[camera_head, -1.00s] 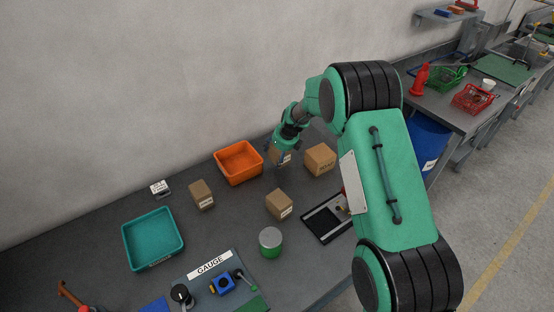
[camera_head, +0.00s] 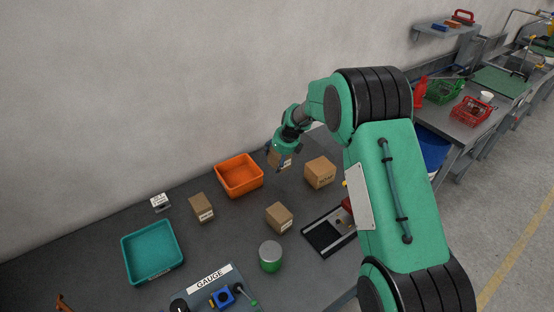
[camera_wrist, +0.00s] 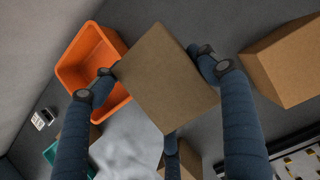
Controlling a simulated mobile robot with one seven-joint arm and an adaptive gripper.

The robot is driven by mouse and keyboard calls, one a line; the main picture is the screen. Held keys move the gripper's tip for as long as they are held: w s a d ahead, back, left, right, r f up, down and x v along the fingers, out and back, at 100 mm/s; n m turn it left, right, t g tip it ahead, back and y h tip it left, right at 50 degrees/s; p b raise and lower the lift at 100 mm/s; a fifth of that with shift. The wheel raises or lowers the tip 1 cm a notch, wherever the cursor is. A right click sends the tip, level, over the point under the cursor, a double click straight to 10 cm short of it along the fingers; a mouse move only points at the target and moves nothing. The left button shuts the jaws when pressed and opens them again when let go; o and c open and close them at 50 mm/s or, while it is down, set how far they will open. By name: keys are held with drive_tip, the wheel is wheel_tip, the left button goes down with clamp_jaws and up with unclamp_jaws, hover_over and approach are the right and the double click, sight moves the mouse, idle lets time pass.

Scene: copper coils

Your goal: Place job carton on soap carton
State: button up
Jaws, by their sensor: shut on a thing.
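My gripper (camera_head: 284,153) is shut on a brown carton (camera_head: 280,161), beside the orange bin. Another carton (camera_head: 279,217) stands nearer the front, and a further one (camera_head: 201,208) stands at the left. The labels are too small to read surely, so I cannot tell which is the job carton or the soap carton.
The orange bin (camera_head: 240,190) is close to the left of the held carton. A teal bin (camera_head: 153,277), a green-and-silver can (camera_head: 270,256), a black tray (camera_head: 328,238) and a gauge board (camera_head: 210,277) occupy the bench. The wall is behind. Bare bench lies between the cartons.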

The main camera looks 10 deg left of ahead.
drive_tip(key=w+d+r, duration=0.2)
drive_tip(key=d+r, duration=0.2)
drive_tip(key=d, duration=0.5)
drive_tip(key=w+d+r+b, duration=0.1)
drive_tip(key=w+d+r, duration=0.1)
drive_tip(key=d+r, duration=0.3)
drive_tip(key=d, duration=0.4)
drive_tip(key=shift+d+r, duration=0.15)
drive_tip(key=shift+d, duration=0.05)
drive_tip(key=shift+w, duration=0.1)
drive_tip(key=b, duration=0.1)
approach(316, 164)
drive_tip(key=shift+w+a, duration=0.55)
drive_tip(key=shift+a, duration=0.15)
drive_tip(key=shift+f+b, duration=0.45)
drive_tip(key=shift+f, duration=1.55)
drive_tip(key=o, duration=1.3)
drive_tip(key=shift+f, duration=0.1)
